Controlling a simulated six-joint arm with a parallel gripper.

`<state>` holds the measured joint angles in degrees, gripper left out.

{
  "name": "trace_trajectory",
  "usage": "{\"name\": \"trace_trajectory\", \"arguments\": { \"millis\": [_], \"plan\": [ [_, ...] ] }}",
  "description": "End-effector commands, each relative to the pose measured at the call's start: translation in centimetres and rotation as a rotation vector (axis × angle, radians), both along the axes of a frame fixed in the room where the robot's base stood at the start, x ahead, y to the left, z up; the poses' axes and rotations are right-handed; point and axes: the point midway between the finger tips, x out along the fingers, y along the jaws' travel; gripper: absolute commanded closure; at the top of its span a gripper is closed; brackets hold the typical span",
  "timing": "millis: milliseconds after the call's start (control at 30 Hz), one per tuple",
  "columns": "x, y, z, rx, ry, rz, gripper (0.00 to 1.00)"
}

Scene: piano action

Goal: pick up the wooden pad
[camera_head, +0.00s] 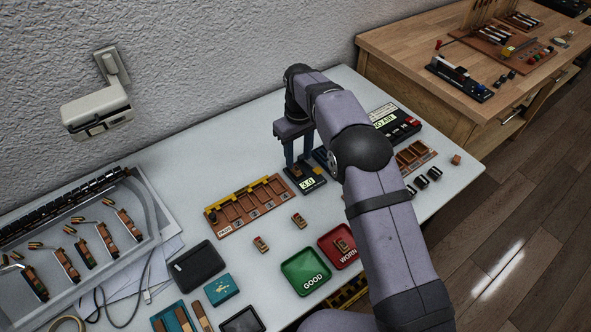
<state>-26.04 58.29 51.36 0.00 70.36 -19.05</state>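My gripper (299,163) points down over a small dark device with a lit "3.0" display (307,184). Its two fingers stand apart with a gap between them. A small brown piece (296,171) shows low by the fingertips, on or just above the device; I cannot tell whether the fingers touch it. Other small wood-brown pieces lie on the table, one left (261,244) and one right of it (299,220). Another brown piece (342,244) lies in the red WORN tray (333,259). I cannot tell for certain which piece is the wooden pad.
A green GOOD tray (305,272) stands beside the red one. A slotted brown rack (232,226) lies left of my gripper. Black blocks (421,182) and another slotted rack (412,157) lie right of my arm. My arm hides part of the table.

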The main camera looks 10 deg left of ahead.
Motion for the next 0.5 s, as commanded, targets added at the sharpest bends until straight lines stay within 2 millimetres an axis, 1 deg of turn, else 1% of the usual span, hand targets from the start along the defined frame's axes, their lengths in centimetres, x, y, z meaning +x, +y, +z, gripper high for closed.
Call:
{"name": "trace_trajectory", "arguments": {
  "millis": [167, 400, 500],
  "plan": [
    [-0.1, 0.0, -1.0, -0.002, 0.004, 0.000, 0.61],
    [0.0, 0.2, -4.0, -0.001, 0.003, 0.000, 0.61],
    [0.0, 0.2, -4.8, -0.001, 0.002, 0.000, 0.61]
  ]
}}
